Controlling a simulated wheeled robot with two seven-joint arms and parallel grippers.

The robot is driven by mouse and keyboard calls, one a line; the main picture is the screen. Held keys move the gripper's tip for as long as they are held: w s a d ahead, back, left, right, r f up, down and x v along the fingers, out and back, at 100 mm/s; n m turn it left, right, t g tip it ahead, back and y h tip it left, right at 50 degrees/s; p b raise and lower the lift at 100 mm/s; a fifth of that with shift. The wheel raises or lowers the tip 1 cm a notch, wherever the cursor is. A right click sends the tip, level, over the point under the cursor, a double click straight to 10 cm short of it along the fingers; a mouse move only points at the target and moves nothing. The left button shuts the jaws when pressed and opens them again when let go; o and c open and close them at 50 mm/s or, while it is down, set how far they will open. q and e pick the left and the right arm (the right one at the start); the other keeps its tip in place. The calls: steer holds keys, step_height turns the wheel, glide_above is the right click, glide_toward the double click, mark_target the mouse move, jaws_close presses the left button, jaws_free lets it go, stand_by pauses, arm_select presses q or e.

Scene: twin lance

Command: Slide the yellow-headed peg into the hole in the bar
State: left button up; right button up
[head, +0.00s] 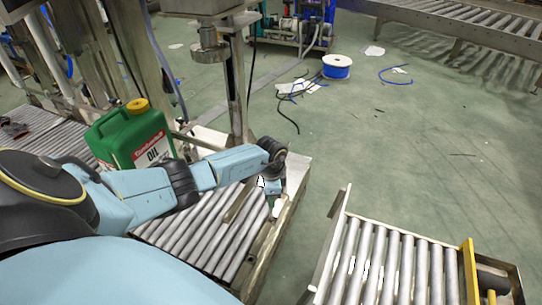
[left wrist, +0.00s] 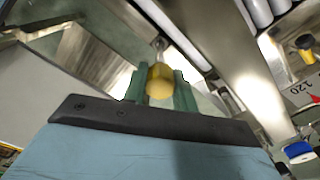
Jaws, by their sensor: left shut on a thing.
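In the left wrist view, the yellow head of the peg (left wrist: 160,84) sits between the green fingers of my left gripper (left wrist: 159,76), which is shut on it. A thin grey shaft (left wrist: 160,46) shows beyond the head, pointing away from the gripper. In the head view, my left gripper (head: 272,188) is small and hangs over the right edge of the near roller conveyor; the peg cannot be made out there. I cannot tell the bar or its hole for certain in either view. My right gripper is not in view.
A metal post (head: 237,85) rises behind the gripper. Another roller section (head: 392,262) with a yellow end plate (head: 470,272) is at the lower right. Open green floor lies between them.

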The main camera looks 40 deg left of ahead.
arm_select(q)
steer(key=shift+f+b, duration=1.2)
steer(key=shift+f, duration=0.55)
steer(key=o, duration=1)
step_height(320, 180, up, 12)
steer(key=p, duration=0.7)
steer(key=shift+r, duration=0.75)
